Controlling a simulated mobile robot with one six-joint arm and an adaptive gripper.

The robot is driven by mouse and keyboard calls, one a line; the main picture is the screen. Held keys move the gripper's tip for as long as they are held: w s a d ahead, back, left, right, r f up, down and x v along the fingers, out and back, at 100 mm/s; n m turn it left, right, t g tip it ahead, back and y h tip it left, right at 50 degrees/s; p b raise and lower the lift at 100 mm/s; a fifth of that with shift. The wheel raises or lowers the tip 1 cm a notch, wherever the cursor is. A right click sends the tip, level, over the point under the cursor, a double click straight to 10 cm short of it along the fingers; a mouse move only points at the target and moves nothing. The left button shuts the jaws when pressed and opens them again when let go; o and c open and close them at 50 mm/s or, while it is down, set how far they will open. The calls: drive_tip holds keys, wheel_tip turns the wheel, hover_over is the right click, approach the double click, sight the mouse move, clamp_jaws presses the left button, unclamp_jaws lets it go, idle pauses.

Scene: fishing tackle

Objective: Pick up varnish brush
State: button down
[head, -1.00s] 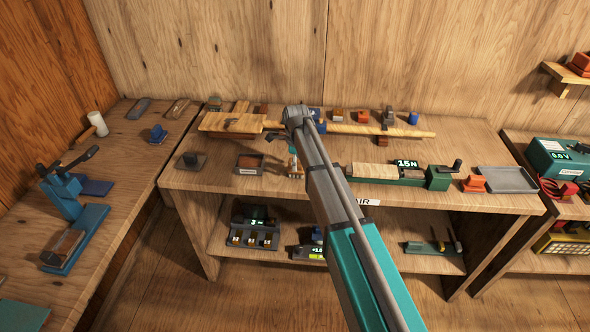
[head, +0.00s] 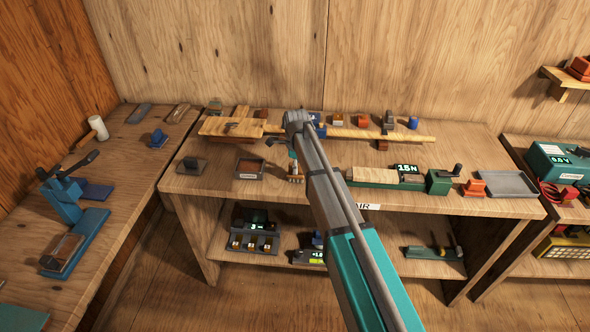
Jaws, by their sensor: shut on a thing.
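A small brush-like thing (head: 294,171), which I take for the varnish brush, stands upright at the front middle of the workbench top (head: 320,185). It has a pale blue-grey upper part and a brown lower end. My gripper (head: 291,157) is at its upper end and is shut on it. My arm and the gripper body hide part of this spot. Whether the brush's lower end touches the bench cannot be told.
A long wooden piece (head: 370,134) lies across the bench behind my gripper. A dark shallow tray (head: 250,176) is to the left. A green device reading 15 N (head: 438,182) and a grey tray (head: 508,183) are to the right. A lower shelf (head: 390,263) holds several devices.

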drive_tip(key=shift+r, duration=0.1)
drive_tip(key=shift+r+p, duration=0.9)
drive_tip(key=shift+p, duration=0.05)
drive_tip(key=s+d+r+p, duration=0.4)
drive_tip(key=s+r+p, duration=0.7)
drive_tip(key=s, duration=0.2)
drive_tip(key=shift+s, duration=0.2)
drive_tip(key=shift+d, duration=0.1)
drive_tip(key=c, duration=1)
unclamp_jaws()
clamp_jaws()
